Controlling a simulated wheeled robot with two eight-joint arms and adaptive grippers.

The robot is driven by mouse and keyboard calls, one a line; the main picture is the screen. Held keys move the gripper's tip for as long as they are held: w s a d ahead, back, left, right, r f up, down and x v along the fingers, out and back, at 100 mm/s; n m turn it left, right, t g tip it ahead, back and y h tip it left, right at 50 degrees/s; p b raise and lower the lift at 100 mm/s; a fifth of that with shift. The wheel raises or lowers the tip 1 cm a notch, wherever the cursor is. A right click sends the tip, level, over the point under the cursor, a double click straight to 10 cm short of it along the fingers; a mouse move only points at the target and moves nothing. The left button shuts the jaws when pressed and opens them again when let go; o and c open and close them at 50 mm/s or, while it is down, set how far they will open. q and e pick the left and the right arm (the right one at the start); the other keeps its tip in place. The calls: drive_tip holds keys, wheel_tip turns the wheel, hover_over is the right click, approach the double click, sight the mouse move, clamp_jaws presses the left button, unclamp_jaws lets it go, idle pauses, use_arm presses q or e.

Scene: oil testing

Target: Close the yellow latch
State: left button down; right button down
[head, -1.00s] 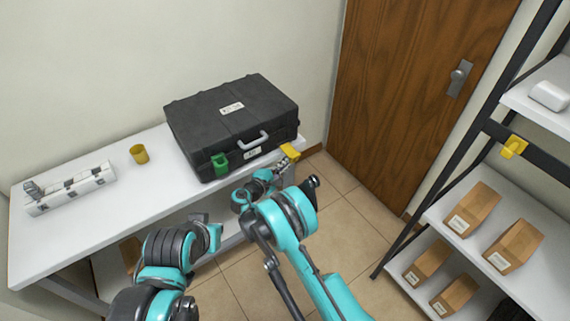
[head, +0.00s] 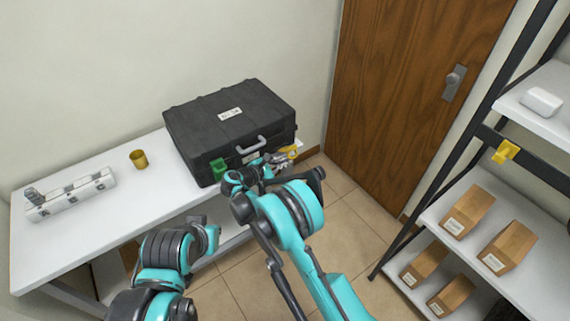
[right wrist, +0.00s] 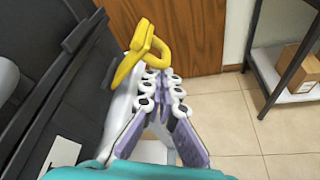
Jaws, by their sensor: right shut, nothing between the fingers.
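The black case (head: 230,117) stands closed on the white table, with its grey handle (head: 248,146) facing me. The yellow latch (head: 291,150) is at the right end of its front. In the right wrist view the latch (right wrist: 134,58) sticks out from the case as an angled plate with a loop. My right gripper (head: 284,160) is shut and empty, close by the latch. In the right wrist view its fingertips (right wrist: 160,76) are just below the latch loop; I cannot tell whether they touch it. The left arm shows at the lower left; its gripper is not in view.
A green latch (head: 218,168) is at the left of the case front. A small yellow cup (head: 139,158) and a white rack (head: 71,195) stand on the table. A shelf with several brown boxes (head: 467,212) is at the right, and a wooden door (head: 413,85) is behind.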

drive_tip(key=shift+w+a+r+n+g, duration=0.15)
drive_tip(key=shift+r+n, duration=0.1)
drive_tip(key=shift+r, duration=0.45)
drive_tip(key=shift+w+a+r+n+g, duration=0.15)
drive_tip(key=shift+r+n, duration=0.1)
drive_tip(key=shift+r, duration=0.45)
drive_tip(key=shift+d, duration=0.1)
drive_tip(key=shift+r+p, duration=0.2)
drive_tip(key=shift+p, duration=0.15)
drive_tip(key=shift+w+r, duration=0.15)
drive_tip(key=shift+r, duration=0.5)
drive_tip(key=shift+h, duration=0.3)
approach(286, 150)
drive_tip(key=shift+w+d+f, duration=0.3)
drive_tip(key=shift+w+f, duration=0.05)
drive_tip(key=shift+w, duration=0.05)
